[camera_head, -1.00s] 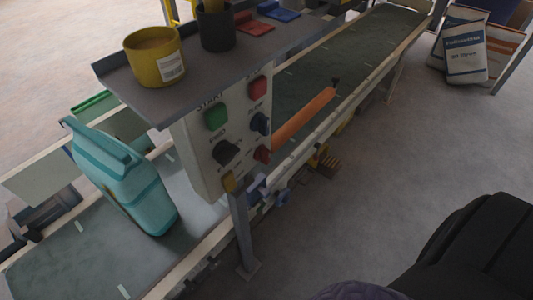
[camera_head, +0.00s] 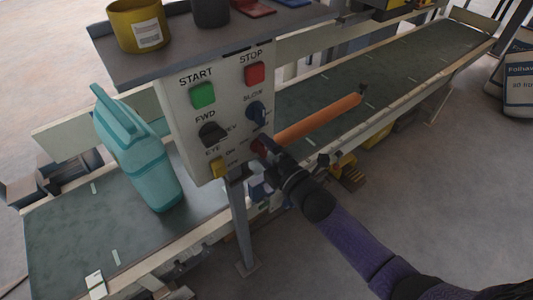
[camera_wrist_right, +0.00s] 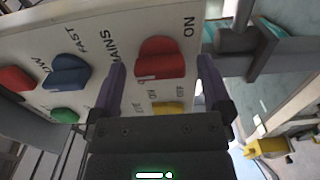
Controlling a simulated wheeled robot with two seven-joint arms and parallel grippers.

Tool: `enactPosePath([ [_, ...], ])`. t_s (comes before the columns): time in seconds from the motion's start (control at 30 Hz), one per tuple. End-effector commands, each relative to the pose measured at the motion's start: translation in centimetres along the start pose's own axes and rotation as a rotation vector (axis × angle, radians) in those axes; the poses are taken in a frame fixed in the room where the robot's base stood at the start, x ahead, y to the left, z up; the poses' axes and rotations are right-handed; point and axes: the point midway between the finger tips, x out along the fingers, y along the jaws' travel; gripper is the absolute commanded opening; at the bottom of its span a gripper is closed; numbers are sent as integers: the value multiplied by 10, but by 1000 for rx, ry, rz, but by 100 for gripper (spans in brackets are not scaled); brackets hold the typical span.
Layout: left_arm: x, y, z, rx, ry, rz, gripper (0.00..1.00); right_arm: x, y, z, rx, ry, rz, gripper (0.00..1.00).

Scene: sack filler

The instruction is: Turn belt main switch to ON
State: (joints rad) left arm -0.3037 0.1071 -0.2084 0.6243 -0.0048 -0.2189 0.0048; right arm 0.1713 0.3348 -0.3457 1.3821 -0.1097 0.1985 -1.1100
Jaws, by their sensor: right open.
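The white control panel (camera_head: 185,130) stands beside the belt. Its main switch is a red knob (camera_head: 259,146) at the lower right, partly hidden by my gripper in the head view. In the right wrist view, the red knob (camera_wrist_right: 160,58) shows between the MAINS and ON lettering, with a small pale mark on it. I cannot tell its setting. My right gripper (camera_head: 269,150) is open at the panel, its fingers one on each side of the red knob, with gaps showing. My left gripper is out of view.
A blue knob (camera_head: 256,113) sits just above, and a yellow switch (camera_head: 218,168) is close by at the lower left. An orange bar (camera_head: 318,120) extends right of the panel.

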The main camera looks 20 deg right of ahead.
Motion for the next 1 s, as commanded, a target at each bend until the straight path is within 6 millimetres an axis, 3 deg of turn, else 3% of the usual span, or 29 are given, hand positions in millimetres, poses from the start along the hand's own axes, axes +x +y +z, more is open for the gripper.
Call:
enactPosePath([
  [0.33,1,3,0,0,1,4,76,6,0,0,1,0,-1,98],
  [0.77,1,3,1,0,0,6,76,5,0,0,1,-1,-2,9],
  [1.0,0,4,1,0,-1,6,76,5,0,0,27,-1,-2,9],
])
